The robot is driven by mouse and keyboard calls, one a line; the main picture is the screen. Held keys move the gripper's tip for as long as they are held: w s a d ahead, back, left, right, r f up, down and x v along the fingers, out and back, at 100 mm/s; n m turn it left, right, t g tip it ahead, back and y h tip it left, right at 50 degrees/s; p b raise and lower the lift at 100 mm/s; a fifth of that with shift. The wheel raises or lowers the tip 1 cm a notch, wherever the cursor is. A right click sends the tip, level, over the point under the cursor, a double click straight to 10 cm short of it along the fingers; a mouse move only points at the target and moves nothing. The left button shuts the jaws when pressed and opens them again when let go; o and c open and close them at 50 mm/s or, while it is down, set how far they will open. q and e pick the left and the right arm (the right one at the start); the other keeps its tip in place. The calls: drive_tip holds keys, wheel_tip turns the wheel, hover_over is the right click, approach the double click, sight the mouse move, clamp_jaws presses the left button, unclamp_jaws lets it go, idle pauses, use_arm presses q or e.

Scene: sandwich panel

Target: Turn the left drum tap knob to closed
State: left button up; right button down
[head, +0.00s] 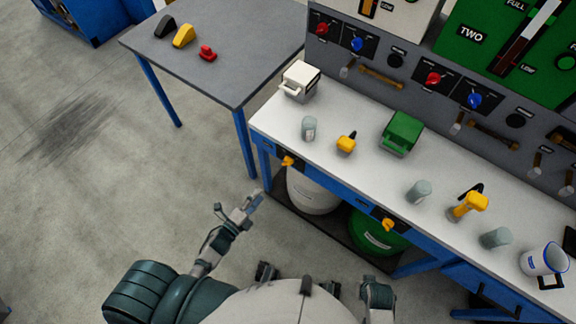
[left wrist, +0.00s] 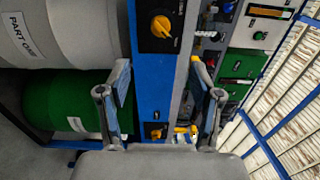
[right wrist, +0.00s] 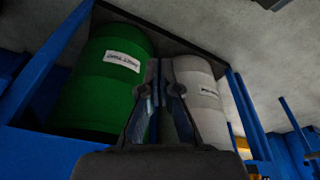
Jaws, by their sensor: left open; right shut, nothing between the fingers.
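The left tap knob (head: 287,161) is yellow on a black plate on the blue front rail, above the white drum (head: 312,192). In the left wrist view the knob (left wrist: 160,26) is near the top, its pointer angled. My left gripper (head: 246,207) is open and empty, in front of the rail and apart from the knob. In the left wrist view its fingers (left wrist: 160,85) are spread, with the knob beyond them. My right gripper (right wrist: 163,80) is shut and empty, facing the green drum (right wrist: 105,78) and the white drum (right wrist: 201,95).
A second yellow knob (head: 388,224) is on the rail to the right. The white bench top (head: 350,168) carries cups, a green box (head: 402,132) and yellow tools. A grey table (head: 220,60) stands at the left. The floor before the bench is clear.

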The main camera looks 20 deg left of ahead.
sight(285, 165)
use_arm(q)
drive_tip(key=b+x, duration=0.1)
drive_tip(key=x, duration=1.5)
drive_tip(key=shift+d+f+b, duration=0.1)
drive_tip(key=shift+d+b, duration=0.05)
drive_tip(key=shift+b, duration=0.2)
use_arm(e)
drive_tip(key=r, duration=0.5)
drive_tip(key=shift+s+d, duration=0.2)
drive_tip(key=shift+s, duration=0.2)
use_arm(q)
drive_tip(key=shift+d, duration=0.3)
drive_tip(key=shift+c, duration=0.4)
drive_tip(key=shift+d, duration=0.1)
drive_tip(key=c, duration=1.1)
drive_tip(key=shift+o, duration=0.2)
use_arm(e)
drive_tip(key=shift+d+f, duration=0.1)
drive_tip(key=shift+d, duration=0.25)
